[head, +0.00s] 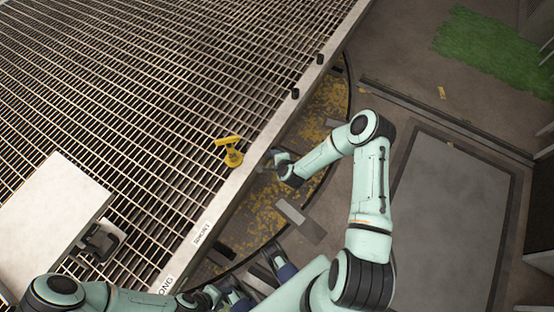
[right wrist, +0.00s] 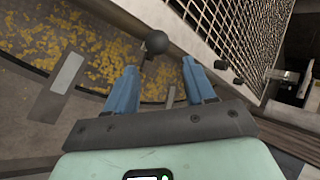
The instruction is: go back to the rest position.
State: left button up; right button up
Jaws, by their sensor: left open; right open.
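My left gripper (head: 258,280) is at the bottom of the head view, its blue fingers spread apart with nothing seen between them. My right gripper (head: 268,162) is beside the pale edge beam, partly hidden by its own wrist. In the right wrist view my right gripper (right wrist: 158,68) is open, its two blue fingers wide apart. A dark ball knob (right wrist: 155,42) shows just beyond the gap between the fingertips. I cannot tell how far it is from them, and neither finger is seen gripping it.
A yellow T-shaped handle (head: 230,150) stands by the metal grating (head: 120,90). The pale beam (head: 232,196) has a "SHORT" label (head: 202,232). A white box (head: 50,212) is at the left. A grey slab (head: 455,220) and green patch (head: 495,50) lie right.

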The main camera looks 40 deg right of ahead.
jog(key=shift+s+r, duration=0.2)
jog(key=shift+a, duration=0.1)
dwell(0.4)
jog(key=s+a+r+n+g+y+p, duration=0.3)
jog(key=s+a+n, duration=0.6)
jog(key=s, duration=0.3)
jog(key=s+a+r+n+g+y+p, duration=0.2)
jog(key=s+a+n+g+p, duration=0.3)
jog(key=s+a+n, duration=0.4)
jog(key=s+r+n+g, duration=0.1)
jog(key=s, duration=0.3)
jog(key=shift+s+a+r+g+y+p, duration=0.2)
jog(key=shift+r+g+y+p, duration=0.1)
jog(key=shift+y+p, duration=0.1)
